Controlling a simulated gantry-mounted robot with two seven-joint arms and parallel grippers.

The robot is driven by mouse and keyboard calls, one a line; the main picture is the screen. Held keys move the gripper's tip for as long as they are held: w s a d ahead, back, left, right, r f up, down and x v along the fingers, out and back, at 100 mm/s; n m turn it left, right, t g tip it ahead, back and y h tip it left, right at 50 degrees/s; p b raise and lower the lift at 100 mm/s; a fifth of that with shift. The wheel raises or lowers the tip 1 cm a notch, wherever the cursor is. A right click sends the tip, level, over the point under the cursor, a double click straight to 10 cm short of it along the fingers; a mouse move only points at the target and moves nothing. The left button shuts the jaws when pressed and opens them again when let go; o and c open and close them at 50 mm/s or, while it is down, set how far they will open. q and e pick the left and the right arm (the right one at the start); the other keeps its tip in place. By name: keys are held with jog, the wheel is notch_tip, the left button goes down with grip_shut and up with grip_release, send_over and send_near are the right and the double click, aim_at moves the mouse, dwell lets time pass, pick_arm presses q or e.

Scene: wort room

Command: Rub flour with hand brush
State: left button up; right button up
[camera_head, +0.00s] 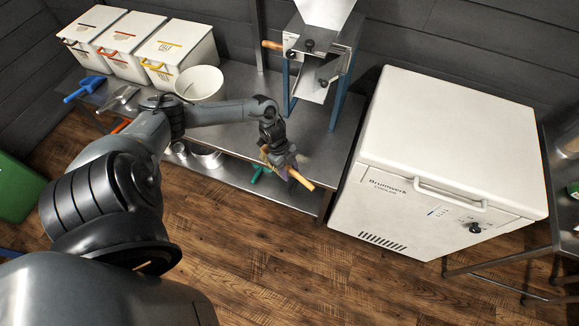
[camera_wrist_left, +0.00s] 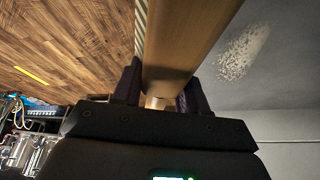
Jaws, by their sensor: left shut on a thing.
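My left gripper (camera_head: 282,168) is over the front edge of the steel table in the head view. It is shut on the hand brush (camera_head: 301,180), whose light wooden handle sticks out towards the lower right. In the left wrist view the fingers (camera_wrist_left: 158,92) clasp the brush's wooden body (camera_wrist_left: 184,38), with a strip of bristles along its left side. A pale, speckled flour patch (camera_wrist_left: 243,52) lies on the grey tabletop, to the right of the brush and apart from it in the picture. I cannot make out the flour in the head view. My right gripper is not in view.
The steel table (camera_head: 325,150) also holds a mill (camera_head: 318,55), a white bucket (camera_head: 200,83), white lidded bins (camera_head: 130,38) and a blue scoop (camera_head: 85,88). A white chest cooler (camera_head: 440,150) stands close on the right. A teal-green item (camera_head: 259,174) shows beside the gripper.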

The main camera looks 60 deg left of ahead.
aim_at(287, 170)
pick_arm(q)
jog(key=shift+s+d, duration=0.3)
jog(key=shift+s, duration=0.05)
jog(key=r, duration=0.1)
jog(key=p, duration=0.1)
jog(key=r+p, duration=0.1)
jog(key=shift+s+d+r, duration=0.25)
jog(key=shift+r, duration=0.05)
jog(key=shift+w+a+r+p, duration=0.2)
jog(key=shift+r+p, duration=0.45)
jog(key=shift+w+a+r+p, duration=0.15)
jog(key=shift+r+p, duration=0.45)
jog(key=shift+s+d+r+p, duration=0.15)
jog(key=shift+r+p, duration=0.45)
jog(key=shift+p, duration=0.1)
jog(key=shift+r+p, duration=0.9)
jog(key=shift+r, duration=0.05)
